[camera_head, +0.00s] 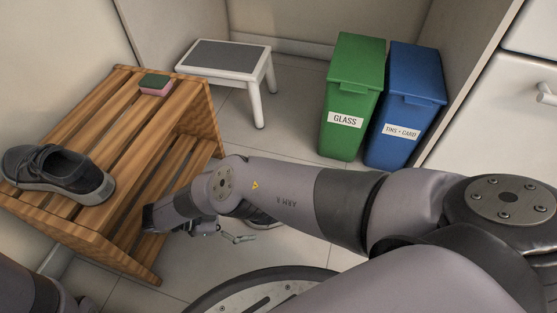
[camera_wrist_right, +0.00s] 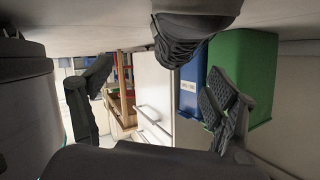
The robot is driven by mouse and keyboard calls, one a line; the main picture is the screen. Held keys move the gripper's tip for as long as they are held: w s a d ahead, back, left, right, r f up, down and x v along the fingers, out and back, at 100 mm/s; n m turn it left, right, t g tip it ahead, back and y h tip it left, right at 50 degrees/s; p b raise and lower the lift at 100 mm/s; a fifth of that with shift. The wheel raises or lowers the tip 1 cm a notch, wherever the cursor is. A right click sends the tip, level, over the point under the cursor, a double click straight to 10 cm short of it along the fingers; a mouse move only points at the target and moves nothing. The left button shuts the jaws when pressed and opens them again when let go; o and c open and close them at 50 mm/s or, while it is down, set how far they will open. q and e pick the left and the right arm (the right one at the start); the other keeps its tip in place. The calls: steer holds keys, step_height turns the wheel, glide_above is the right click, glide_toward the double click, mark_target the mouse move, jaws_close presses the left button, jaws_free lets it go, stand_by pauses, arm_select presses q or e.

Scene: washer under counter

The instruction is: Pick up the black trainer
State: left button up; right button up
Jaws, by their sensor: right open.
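A dark grey-black trainer (camera_head: 60,175) rests on the slatted top of the wooden bench at the left. A dark piece (camera_head: 262,224) that looks like part of another shoe shows on the floor, mostly hidden behind my right arm. In the right wrist view, where the floor is at the top, a dark trainer (camera_wrist_right: 182,35) hangs into the picture from above. My right gripper (camera_wrist_right: 157,86) is open, with nothing between its fingers, and the trainer lies just beyond them. In the head view the right gripper (camera_head: 228,236) is partly hidden by its own arm, low beside the bench.
The wooden bench (camera_head: 110,115) carries a green and pink sponge (camera_head: 156,85). A white step stool (camera_head: 225,60) stands behind it. A green glass bin (camera_head: 352,95) and a blue bin (camera_head: 405,105) stand at the back right. Clear floor lies before the bins.

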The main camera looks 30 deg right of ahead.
steer(key=shift+w+d+r+t+h, duration=0.2)
steer(key=shift+w+r, duration=0.1)
steer(key=shift+w, duration=0.3)
steer(key=shift+w+d+r+t+h, duration=0.1)
steer(key=shift+w+r+t, duration=0.15)
steer(key=shift+w, duration=0.35)
steer(key=x, duration=0.6)
steer(key=shift+s+d, duration=0.1)
steer(key=shift+d, duration=0.05)
steer(key=x, duration=0.2)
steer(key=b+x, duration=0.1)
steer(key=x, duration=0.1)
steer(key=shift+s+f, duration=0.2)
steer(key=shift+f, duration=0.1)
steer(key=shift+s+d+f, duration=0.1)
steer(key=shift+s+d, duration=0.05)
steer(key=shift+d, duration=0.3)
steer(key=shift+c, duration=0.2)
steer(key=shift+s, duration=0.1)
steer(key=c, duration=1.5)
steer(key=shift+c, duration=0.2)
